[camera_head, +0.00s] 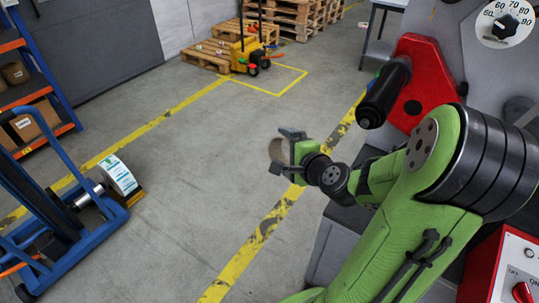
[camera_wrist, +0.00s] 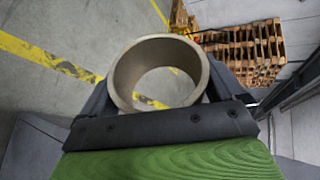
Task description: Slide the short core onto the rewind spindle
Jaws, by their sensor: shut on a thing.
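My gripper (camera_head: 289,151) is shut on the short core (camera_wrist: 124,82), a brown-grey hollow ring. In the wrist view the core sits between the jaws with its open bore facing the camera, and floor shows through it. In the head view the core (camera_head: 276,150) shows only in part at the gripper's left side, held in the air. The rewind spindle (camera_head: 385,92) is a black cylinder sticking out from a red plate (camera_head: 428,72) on the machine, up and to the right of my gripper. The core and the spindle are well apart.
A blue lift trolley (camera_head: 60,215) with a label roll (camera_head: 119,176) stands at the left. Shelves with boxes (camera_head: 38,122) are at the far left. Pallets (camera_head: 282,14) and a yellow pallet truck (camera_head: 247,52) are at the back. The floor between is clear. A control box (camera_head: 515,268) is at lower right.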

